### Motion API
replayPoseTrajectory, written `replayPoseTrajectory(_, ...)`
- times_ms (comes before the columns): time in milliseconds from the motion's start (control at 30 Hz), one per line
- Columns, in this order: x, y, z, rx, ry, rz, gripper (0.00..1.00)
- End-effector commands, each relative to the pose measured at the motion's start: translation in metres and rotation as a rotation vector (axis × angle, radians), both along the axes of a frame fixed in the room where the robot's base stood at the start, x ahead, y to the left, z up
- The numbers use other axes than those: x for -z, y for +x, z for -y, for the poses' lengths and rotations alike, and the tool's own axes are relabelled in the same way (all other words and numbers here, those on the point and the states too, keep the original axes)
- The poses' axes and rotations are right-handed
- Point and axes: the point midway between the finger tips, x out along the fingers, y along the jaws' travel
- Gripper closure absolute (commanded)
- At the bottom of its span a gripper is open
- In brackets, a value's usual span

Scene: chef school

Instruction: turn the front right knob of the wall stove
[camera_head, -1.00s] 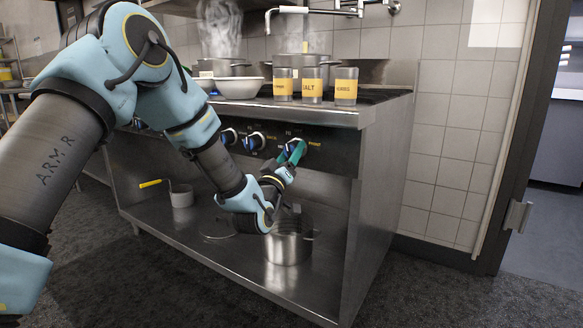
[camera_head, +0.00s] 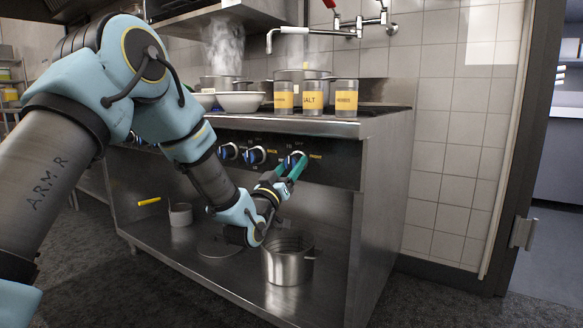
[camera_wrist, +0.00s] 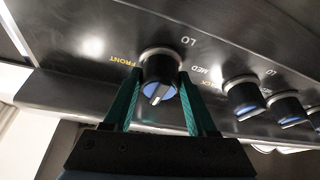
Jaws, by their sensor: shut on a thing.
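The wall stove (camera_head: 335,170) is a steel unit with a dark front panel carrying a row of blue-faced knobs. My gripper (camera_head: 291,166) reaches up to the rightmost knob (camera_head: 296,159) on that panel, with its green fingers on either side. In the wrist view this front knob (camera_wrist: 160,78) sits between the two fingertips, and my gripper (camera_wrist: 161,82) is shut on it. The word FRONT is beside it, and its white pointer mark faces down and slightly left in that picture.
Labelled canisters (camera_head: 312,97), a white bowl (camera_head: 240,102) and steaming pots (camera_head: 222,83) stand on the stove top. A steel pot (camera_head: 288,262) and a small pan (camera_head: 180,214) with a yellow handle sit on the lower shelf, below my arm. A doorway is at right.

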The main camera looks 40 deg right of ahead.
Motion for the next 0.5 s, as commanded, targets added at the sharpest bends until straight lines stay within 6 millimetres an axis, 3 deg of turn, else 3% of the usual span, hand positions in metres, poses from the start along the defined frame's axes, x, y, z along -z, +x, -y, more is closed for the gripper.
replayPoseTrajectory(33, 0.0016, -0.0007, 0.0002, 0.001, 0.004, -0.001, 0.98)
replayPoseTrajectory(67, 0.0016, -0.0007, 0.0002, 0.001, 0.004, -0.001, 0.39)
replayPoseTrajectory(300, 0.0008, -0.0003, 0.0001, 0.0, 0.002, 0.0, 0.13)
replayPoseTrajectory(500, 0.0003, -0.0001, 0.0, 0.0, 0.001, 0.0, 0.13)
